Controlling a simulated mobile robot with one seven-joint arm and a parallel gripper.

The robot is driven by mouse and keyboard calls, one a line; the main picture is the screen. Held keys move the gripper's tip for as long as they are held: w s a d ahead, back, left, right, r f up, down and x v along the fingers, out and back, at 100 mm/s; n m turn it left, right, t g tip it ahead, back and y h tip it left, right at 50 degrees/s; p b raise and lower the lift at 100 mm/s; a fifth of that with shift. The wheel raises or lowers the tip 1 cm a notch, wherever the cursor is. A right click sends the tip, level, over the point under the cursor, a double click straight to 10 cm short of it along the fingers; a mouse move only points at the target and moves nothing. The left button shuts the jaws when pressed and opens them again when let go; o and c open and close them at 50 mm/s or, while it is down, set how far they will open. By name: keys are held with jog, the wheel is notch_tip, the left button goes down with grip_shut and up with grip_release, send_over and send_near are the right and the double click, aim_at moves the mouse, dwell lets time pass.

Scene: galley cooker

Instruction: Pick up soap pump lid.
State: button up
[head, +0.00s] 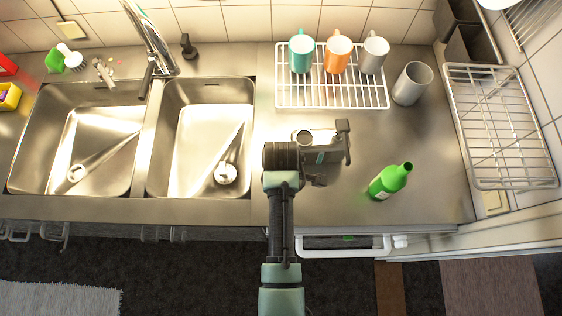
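I cannot clearly make out the soap pump lid. A small black piece (188,46) stands behind the right sink and could be a pump top, but it is too small to be sure. A green bottle (390,181) with a dark open top stands tilted in the picture on the right counter. My gripper (337,155) is over the counter, between the right sink and the green bottle and in front of the white rack. It is apart from the bottle. Its fingers are seen from above and partly hidden, so their opening and anything beneath them cannot be made out.
A white rack (285,97) holds teal (301,54), orange (337,54) and grey (374,55) mugs. A grey cup (412,84) stands beside it. A wire rack (502,180) is at right. Two sinks (150,175) and a faucet (150,42) are at left.

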jog(key=shift+f, duration=0.15)
grip_shut()
dwell(0.4)
